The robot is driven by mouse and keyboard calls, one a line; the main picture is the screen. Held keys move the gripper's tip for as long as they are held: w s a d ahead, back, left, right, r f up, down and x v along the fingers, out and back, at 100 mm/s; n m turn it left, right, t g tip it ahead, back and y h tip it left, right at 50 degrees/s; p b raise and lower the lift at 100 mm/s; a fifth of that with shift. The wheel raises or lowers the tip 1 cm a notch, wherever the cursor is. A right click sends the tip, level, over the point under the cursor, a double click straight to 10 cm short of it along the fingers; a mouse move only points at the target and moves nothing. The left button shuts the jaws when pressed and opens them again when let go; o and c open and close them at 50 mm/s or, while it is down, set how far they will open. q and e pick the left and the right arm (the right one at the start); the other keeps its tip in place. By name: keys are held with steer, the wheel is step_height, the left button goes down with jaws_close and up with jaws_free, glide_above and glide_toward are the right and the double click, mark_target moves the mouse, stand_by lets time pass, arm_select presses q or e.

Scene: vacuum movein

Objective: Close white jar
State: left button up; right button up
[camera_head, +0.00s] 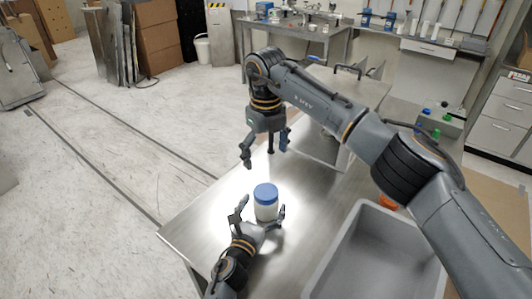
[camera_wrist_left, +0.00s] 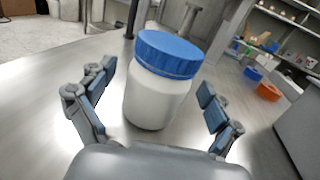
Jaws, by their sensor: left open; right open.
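The white jar (camera_head: 265,208) stands upright on the metal table, with a blue lid (camera_head: 265,191) on its top. In the left wrist view the jar (camera_wrist_left: 156,100) and its lid (camera_wrist_left: 168,53) fill the middle; I cannot tell how tightly the lid sits. My left gripper (camera_head: 262,211) is open, with one finger on each side of the jar body; gaps show between fingers and jar in the wrist view. My right gripper (camera_head: 265,158) is open and empty, pointing down above the table, beyond and above the lid.
A grey bin (camera_head: 375,255) stands at the right of the table (camera_head: 200,225). An orange item (camera_head: 389,202) lies behind the bin, partly hidden by my right arm. Bottles with green and blue caps (camera_head: 428,118) stand farther back. The table left of the jar is clear.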

arm_select(q)
steer(key=v, duration=1.1)
steer(key=shift+s+a, duration=0.1)
steer(key=shift+s, duration=0.15)
